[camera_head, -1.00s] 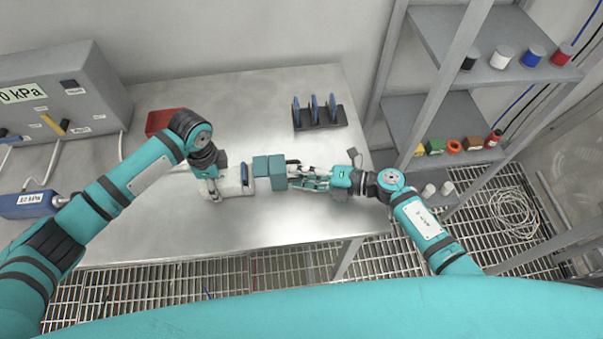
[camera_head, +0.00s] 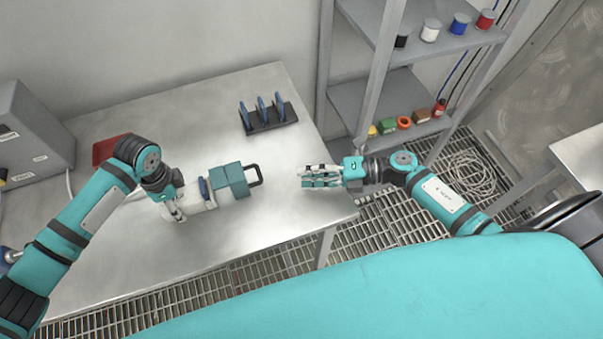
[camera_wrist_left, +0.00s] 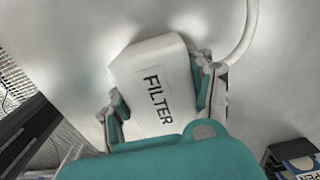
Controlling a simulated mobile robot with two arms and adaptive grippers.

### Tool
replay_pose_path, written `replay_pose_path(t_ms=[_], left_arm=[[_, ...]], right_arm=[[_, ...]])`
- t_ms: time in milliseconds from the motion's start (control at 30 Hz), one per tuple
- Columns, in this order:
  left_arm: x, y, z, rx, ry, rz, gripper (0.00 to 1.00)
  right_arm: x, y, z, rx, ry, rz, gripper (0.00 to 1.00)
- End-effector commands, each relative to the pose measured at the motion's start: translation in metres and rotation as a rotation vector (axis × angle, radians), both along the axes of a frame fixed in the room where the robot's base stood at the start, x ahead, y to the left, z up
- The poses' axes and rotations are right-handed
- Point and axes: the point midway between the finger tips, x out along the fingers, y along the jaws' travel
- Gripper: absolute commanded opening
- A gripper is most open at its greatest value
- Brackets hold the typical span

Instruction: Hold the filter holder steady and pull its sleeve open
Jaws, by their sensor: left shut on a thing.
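The filter holder has a white body (camera_head: 213,197) marked FILTER, a teal sleeve (camera_head: 230,181) and a black loop handle (camera_head: 256,173) at its right end. A blue piece (camera_head: 204,188) shows between body and sleeve. My left gripper (camera_head: 177,208) is shut on the white body from the left, over the steel table. In the left wrist view, its fingers (camera_wrist_left: 160,105) flank the body's FILTER label (camera_wrist_left: 157,99). My right gripper (camera_head: 312,178) is right of the handle, apart from it and holding nothing visible. Its finger gap is too small to judge.
A black rack with blue discs (camera_head: 267,115) stands at the table's back, and a red tray (camera_head: 106,149) at its back left. A grey box (camera_head: 32,135) is at far left. Metal shelves (camera_head: 375,105) with coloured items stand right. The table (camera_head: 275,230) is bare in front.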

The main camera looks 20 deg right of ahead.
Motion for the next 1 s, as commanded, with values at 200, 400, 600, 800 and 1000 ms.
replay_pose_path(t_ms=[200,400,600,800,1000], left_arm=[[-0.001,0.000,-0.001,0.001,0.001,-0.001,0.63],[0.000,0.000,0.000,0.000,0.001,-0.001,0.83],[0.000,0.000,0.000,0.000,0.000,-0.001,0.83],[0.001,0.000,0.017,-0.001,-0.003,-0.001,0.83],[0.001,-0.001,0.059,-0.001,-0.005,-0.003,0.83]], right_arm=[[0.000,0.000,0.000,0.000,0.000,0.000,0.34],[0.000,0.000,0.000,0.000,0.000,0.000,0.34],[0.000,0.000,0.000,0.000,0.000,0.000,0.34],[0.000,0.000,0.000,0.000,0.000,0.000,0.34],[0.000,0.000,0.000,0.000,0.000,0.000,0.34]])
